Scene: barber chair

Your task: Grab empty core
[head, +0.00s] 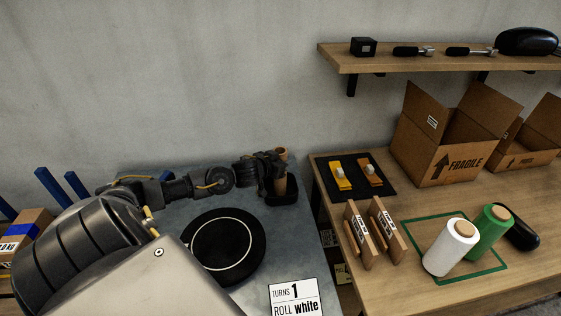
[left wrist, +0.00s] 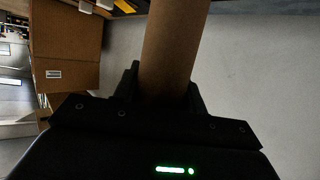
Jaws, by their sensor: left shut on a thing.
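The empty core is a brown cardboard tube (head: 281,155) standing upright in a black holder (head: 290,196) at the back right of the grey table. My left gripper (head: 270,168) reaches in from the left and is shut on the core. In the left wrist view the core (left wrist: 173,55) sits between the two black fingers (left wrist: 165,90). Part of the core is hidden behind the gripper in the head view. My right gripper is not in view.
A black round turntable (head: 228,247) and a sign reading "TURNS 1 ROLL white" (head: 294,298) are on the grey table (head: 185,212). The wooden table at right holds a white roll (head: 450,248), a green roll (head: 488,232), wooden blocks and open boxes (head: 445,150). A shelf (head: 430,58) hangs above.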

